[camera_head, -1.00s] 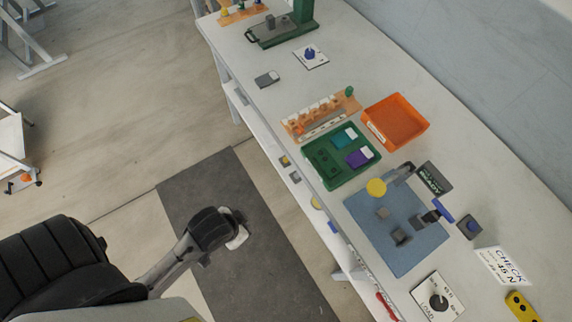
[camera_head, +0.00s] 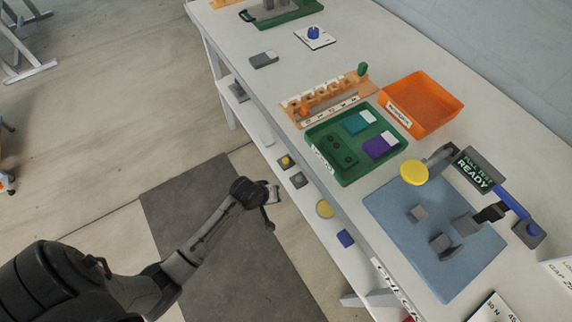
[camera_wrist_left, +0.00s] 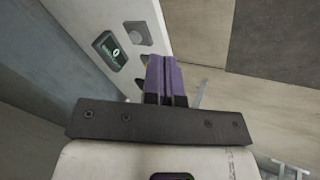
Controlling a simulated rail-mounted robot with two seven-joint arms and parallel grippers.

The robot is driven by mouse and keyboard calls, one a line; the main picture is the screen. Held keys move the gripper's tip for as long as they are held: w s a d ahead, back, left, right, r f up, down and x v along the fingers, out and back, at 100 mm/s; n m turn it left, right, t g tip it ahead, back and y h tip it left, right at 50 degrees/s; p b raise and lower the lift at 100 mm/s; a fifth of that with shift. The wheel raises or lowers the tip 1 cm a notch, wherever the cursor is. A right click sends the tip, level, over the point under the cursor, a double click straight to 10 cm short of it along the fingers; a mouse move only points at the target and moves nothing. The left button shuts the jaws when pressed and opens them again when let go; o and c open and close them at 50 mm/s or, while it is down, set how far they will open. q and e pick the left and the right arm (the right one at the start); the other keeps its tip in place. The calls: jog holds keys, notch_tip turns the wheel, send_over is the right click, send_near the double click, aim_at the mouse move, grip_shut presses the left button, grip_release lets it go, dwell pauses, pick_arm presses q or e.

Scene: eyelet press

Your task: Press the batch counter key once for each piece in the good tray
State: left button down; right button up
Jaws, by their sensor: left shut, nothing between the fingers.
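The green tray (camera_head: 357,179), with a white label on its front, lies mid-bench. In it are a teal piece (camera_head: 355,124) and a purple piece (camera_head: 376,149), each with a white part, and a dark green piece (camera_head: 338,150) with round holes. My left gripper (camera_head: 270,195) is out over the floor in front of the bench, apart from it. In the left wrist view its purple fingers (camera_wrist_left: 166,75) are shut and empty. Beyond them is a dark panel with a green-lit display (camera_wrist_left: 110,50); I cannot tell if it is the batch counter. My right gripper is not in view.
An orange bin (camera_head: 440,111) stands behind the green tray, and an orange rack (camera_head: 328,98) beside it. A grey box (camera_head: 263,59) lies farther off. The floor before the bench is clear.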

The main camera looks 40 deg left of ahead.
pick_arm(q)
jog(key=w+a+n+t, duration=0.1)
jog(key=w+a+n, duration=0.4)
jog(key=w, duration=0.5)
jog(key=w+a+n+t, duration=0.2)
jog(key=w+a+n, duration=0.3)
jog(key=w+n, duration=0.4)
jog(key=shift+w+n+t+h, duration=0.3)
jog(key=shift+w+n, duration=0.05)
jog(key=shift+n, duration=0.35)
jog(key=b, duration=0.9)
send_over(286, 161)
notch_tip(286, 161, down, 7)
jog(key=shift+r, duration=0.1)
jog(key=shift+d+f, duration=0.1)
jog(key=shift+f, duration=0.85)
